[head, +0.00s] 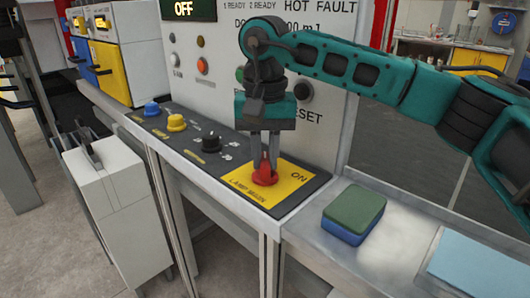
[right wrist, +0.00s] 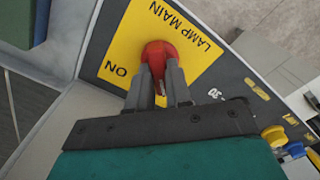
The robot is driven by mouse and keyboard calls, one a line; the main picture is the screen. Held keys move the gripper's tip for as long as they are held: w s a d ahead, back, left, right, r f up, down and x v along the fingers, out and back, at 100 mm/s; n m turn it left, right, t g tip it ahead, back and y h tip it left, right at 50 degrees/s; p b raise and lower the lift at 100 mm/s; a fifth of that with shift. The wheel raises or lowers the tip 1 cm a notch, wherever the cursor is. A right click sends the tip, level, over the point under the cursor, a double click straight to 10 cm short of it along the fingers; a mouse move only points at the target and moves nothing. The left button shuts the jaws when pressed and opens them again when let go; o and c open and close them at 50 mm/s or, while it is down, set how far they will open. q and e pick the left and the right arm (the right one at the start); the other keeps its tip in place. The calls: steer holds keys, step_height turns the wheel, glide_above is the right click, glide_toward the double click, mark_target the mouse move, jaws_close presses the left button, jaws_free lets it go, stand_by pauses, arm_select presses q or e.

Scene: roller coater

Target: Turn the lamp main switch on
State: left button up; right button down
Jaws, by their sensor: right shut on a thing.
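The lamp main switch is a red knob (head: 264,175) on a yellow plate (head: 252,190) marked LAMP MAIN and ON, at the right end of the dark control strip. My right gripper (head: 265,160) comes down on it from above, and its two fingers are shut on the knob. In the right wrist view the red knob (right wrist: 159,56) shows between and beyond the fingertips (right wrist: 160,80). The fingers hide part of the knob, so I cannot tell its exact angle. My left gripper is not in view.
A black knob (head: 211,141), a yellow knob (head: 177,122) and a blue knob (head: 152,108) sit along the strip to the left. The upright panel (head: 215,85) stands close behind, its display (head: 188,10) reading OFF. A green and blue sponge-like block (head: 353,213) lies on the ledge at right.

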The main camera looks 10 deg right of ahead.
stand_by(0.3)
steer(key=m, duration=0.8)
steer(key=shift+p, duration=0.4)
steer(key=m, duration=0.5)
steer(key=shift+m, duration=2.4)
steer(key=c, duration=1)
jaws_free()
steer(key=shift+c, duration=0.2)
